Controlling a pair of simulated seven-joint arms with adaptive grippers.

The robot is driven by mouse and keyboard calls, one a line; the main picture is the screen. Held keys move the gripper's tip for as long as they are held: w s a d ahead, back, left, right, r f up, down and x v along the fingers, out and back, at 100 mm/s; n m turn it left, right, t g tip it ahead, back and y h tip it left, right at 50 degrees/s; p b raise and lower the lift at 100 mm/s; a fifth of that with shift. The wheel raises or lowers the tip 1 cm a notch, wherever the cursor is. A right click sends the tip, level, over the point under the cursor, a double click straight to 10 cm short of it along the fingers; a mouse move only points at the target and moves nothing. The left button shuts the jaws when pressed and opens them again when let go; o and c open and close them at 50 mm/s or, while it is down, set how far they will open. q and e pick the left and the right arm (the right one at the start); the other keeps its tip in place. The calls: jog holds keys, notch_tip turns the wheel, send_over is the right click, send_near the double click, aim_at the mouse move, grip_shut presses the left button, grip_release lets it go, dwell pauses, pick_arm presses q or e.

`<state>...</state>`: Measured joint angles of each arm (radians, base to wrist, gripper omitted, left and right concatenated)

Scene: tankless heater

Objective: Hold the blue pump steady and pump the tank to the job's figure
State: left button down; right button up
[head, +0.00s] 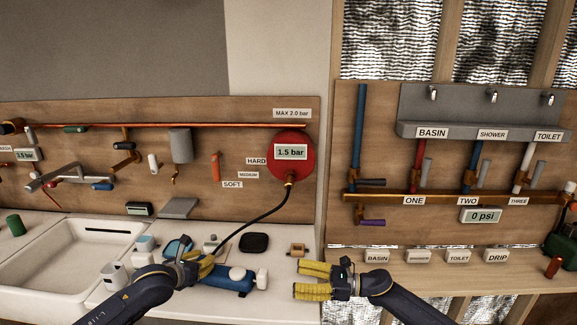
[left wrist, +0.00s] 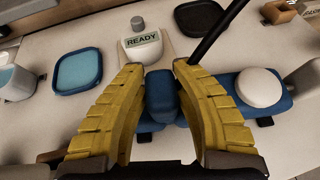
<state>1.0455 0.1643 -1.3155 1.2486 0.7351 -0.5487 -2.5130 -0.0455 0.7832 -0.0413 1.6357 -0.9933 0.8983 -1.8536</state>
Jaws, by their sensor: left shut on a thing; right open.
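The blue pump (head: 232,278) lies on the white counter, with a white round knob (left wrist: 259,87) on its top. My left gripper (head: 205,266) is shut on the pump, its yellow fingers (left wrist: 160,100) either side of a blue upright part (left wrist: 160,90). A black hose (head: 262,218) runs from the pump up to the red tank (head: 291,172), whose display (head: 291,152) reads 1.5 bar. A sign above the tank (head: 292,113) reads MAX 2.0 bar. My right gripper (head: 312,280) is open and empty, right of the pump and apart from it.
A small unit reading READY (left wrist: 142,43) stands behind the pump, beside a blue-rimmed tray (left wrist: 78,68). A black dish (head: 254,242) and a small wooden block (head: 298,250) lie on the counter. A white sink (head: 75,262) is at left. A pipe board (head: 440,190) reading 0 psi is at right.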

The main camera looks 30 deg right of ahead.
pick_arm(q)
jog(key=c, duration=1.1)
grip_release()
jog(key=shift+o, duration=0.2)
jog(key=v, duration=1.2)
